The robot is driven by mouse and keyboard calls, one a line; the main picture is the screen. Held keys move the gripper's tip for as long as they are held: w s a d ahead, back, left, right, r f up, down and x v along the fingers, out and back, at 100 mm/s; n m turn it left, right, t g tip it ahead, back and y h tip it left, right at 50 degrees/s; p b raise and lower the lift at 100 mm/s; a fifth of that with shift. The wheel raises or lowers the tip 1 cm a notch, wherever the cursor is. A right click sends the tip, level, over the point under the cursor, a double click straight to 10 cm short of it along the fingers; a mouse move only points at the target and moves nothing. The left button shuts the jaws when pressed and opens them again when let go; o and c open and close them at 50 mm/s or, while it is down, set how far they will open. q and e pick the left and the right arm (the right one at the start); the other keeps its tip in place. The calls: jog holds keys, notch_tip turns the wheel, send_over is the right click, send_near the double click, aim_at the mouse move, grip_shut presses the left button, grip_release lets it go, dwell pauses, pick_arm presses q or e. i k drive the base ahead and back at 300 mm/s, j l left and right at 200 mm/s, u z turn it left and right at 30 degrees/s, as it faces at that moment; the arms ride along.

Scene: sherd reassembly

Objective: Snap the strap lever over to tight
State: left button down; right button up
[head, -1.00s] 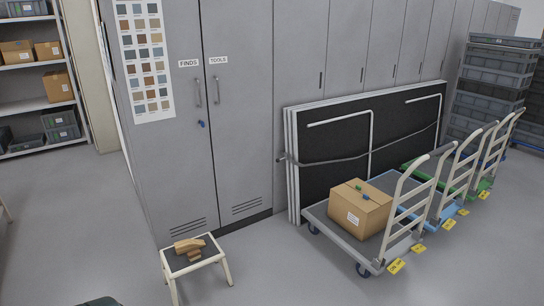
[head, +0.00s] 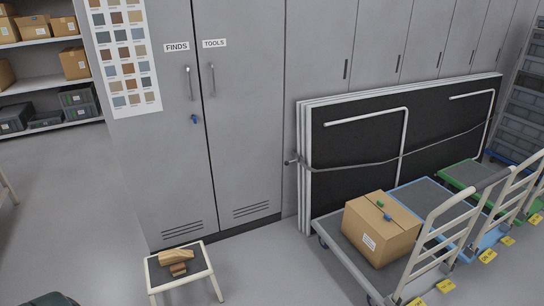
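A grey strap (head: 350,164) runs across the front of a stack of dark-faced, white-edged folded tables (head: 345,143) leaning against the lockers. It dips a little in the middle and rises towards the right. A small buckle, seemingly with the strap lever (head: 291,161), sticks out at the stack's left edge. It is too small to tell how far the lever is swung. Neither of my grippers is in view.
A trolley (head: 338,255) bearing a cardboard box (head: 381,228) stands in front of the stack, with blue (head: 428,197) and green (head: 468,177) trolleys to its right. A stool (head: 205,273) with wood-coloured pieces stands before the cabinet (head: 240,130). Floor between stool and trolley is clear.

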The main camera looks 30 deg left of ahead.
aim_at(287, 162)
jog(key=i+j+z, duration=0.2)
jog(key=i+j, duration=0.25)
jog(key=j, duration=0.2)
jog(key=i+j, duration=0.2)
jog(key=j, duration=0.15)
jog(key=i+j+z, duration=0.15)
jog(key=j, duration=0.2)
jog(key=i+j+z, duration=0.1)
jog(key=j+z, duration=0.15)
jog(key=j, duration=0.6)
jog(key=j+z, duration=0.25)
jog(key=j, duration=0.55)
